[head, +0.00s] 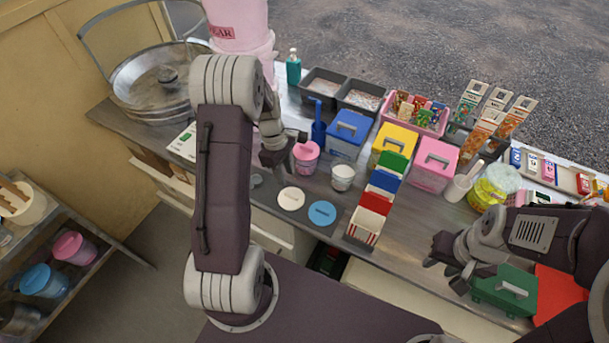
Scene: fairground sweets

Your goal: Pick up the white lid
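The white lid (291,198) lies flat on the grey counter, left of a blue lid (322,213) and apart from it. Nothing covers it. My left gripper (284,150) is above the counter behind the white lid, close to a pink-lidded jar (306,158); its fingers look apart with nothing between them. I cannot tell whether it touches the jar. My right gripper (447,272) is over the counter's front right, beside a green box (505,290); its fingers are apart and empty.
An open cup of white contents (343,177) stands right of the lids. A rack of coloured cartons (372,208) stands farther right. Blue (348,130), yellow (394,142) and pink (433,165) boxes stand behind. A steel pan (150,78) is at far left.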

